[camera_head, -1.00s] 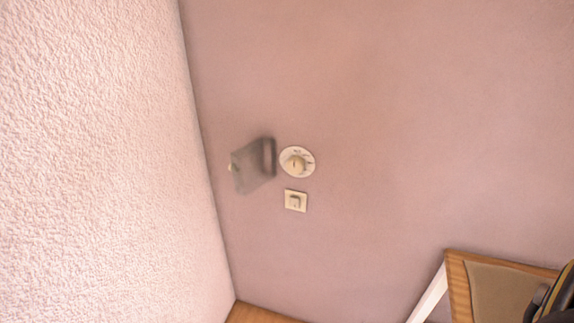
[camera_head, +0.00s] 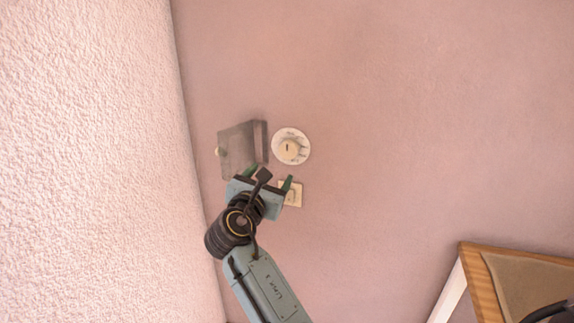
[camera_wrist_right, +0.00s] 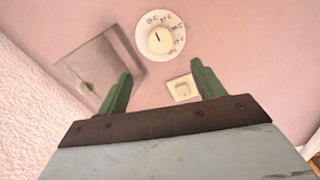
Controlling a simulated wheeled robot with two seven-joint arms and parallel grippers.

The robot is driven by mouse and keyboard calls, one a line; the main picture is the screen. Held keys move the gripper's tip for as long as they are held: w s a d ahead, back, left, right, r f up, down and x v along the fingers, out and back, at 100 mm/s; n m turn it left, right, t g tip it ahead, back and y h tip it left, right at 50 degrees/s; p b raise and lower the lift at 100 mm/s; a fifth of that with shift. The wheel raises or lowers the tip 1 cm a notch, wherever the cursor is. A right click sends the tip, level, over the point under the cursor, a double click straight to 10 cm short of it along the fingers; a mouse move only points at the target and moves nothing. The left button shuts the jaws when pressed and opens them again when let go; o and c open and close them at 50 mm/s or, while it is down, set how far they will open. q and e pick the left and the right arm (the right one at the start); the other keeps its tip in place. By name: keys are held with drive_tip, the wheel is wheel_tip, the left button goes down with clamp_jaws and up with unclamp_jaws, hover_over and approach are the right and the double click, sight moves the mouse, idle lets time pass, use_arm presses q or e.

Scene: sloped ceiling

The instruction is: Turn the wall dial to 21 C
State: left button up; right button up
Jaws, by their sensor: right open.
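The wall dial (camera_head: 290,146) is a round white plate with a cream knob on the pink wall. In the right wrist view the dial (camera_wrist_right: 160,41) has printed temperature marks around its upper and right edge, too small to read surely. A dark line on its knob points up, slightly left. A grey see-through cover (camera_head: 238,150) stands swung open left of the dial. My right gripper (camera_head: 268,176) is open and empty, below the dial, and its green fingers point up toward it. They appear apart from the dial. My left gripper is not in view.
A cream switch plate (camera_head: 293,193) sits just below the dial, partly behind my right gripper. A rough white sloped surface (camera_head: 90,150) rises close on the left. A wood-framed piece of furniture (camera_head: 485,280) stands at the lower right. The wall right of the dial is bare.

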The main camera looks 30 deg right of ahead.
sight(287, 150)
drive_tip(key=b+x, duration=0.2)
drive_tip(key=x, duration=1)
drive_tip(key=shift+d+r, duration=0.2)
drive_tip(key=shift+d, duration=0.05)
drive_tip(key=shift+w+d, duration=0.35)
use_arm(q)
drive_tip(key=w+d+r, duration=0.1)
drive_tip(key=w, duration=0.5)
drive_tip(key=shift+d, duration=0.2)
use_arm(e)
drive_tip(key=c, duration=1)
